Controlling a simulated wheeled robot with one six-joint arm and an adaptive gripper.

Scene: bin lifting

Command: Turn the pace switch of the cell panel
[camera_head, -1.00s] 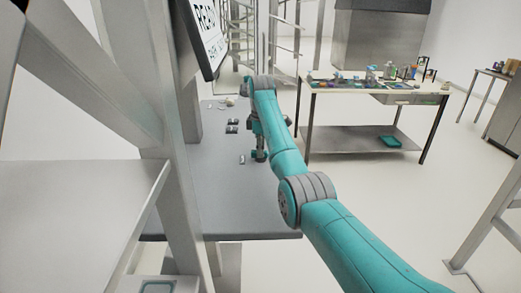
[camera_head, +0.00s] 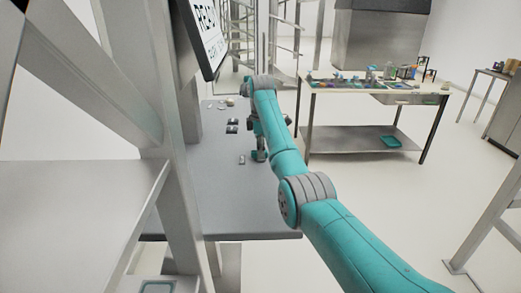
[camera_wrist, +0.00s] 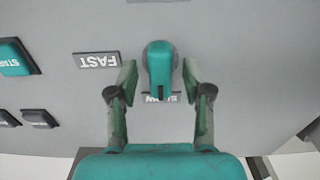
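In the wrist view the pace switch (camera_wrist: 160,62) is a teal knob with a rounded top and a narrower lower end. Its lower end lies over the upside-down SLOW label (camera_wrist: 172,98), which it partly hides. The FAST label (camera_wrist: 97,60) lies to its left. My gripper (camera_wrist: 160,78) is open, with one finger on each side of the knob and a narrow gap showing on both sides. In the head view my gripper (camera_head: 259,154) points down at the grey panel top (camera_head: 215,190); the switch cannot be made out there.
A teal START button (camera_wrist: 12,60) and small dark-framed parts (camera_wrist: 38,118) lie left of the switch. In the head view a screen (camera_head: 206,35) stands above the panel's left side, beside grey frame posts (camera_head: 165,130). A workbench (camera_head: 370,90) with several items stands farther back right.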

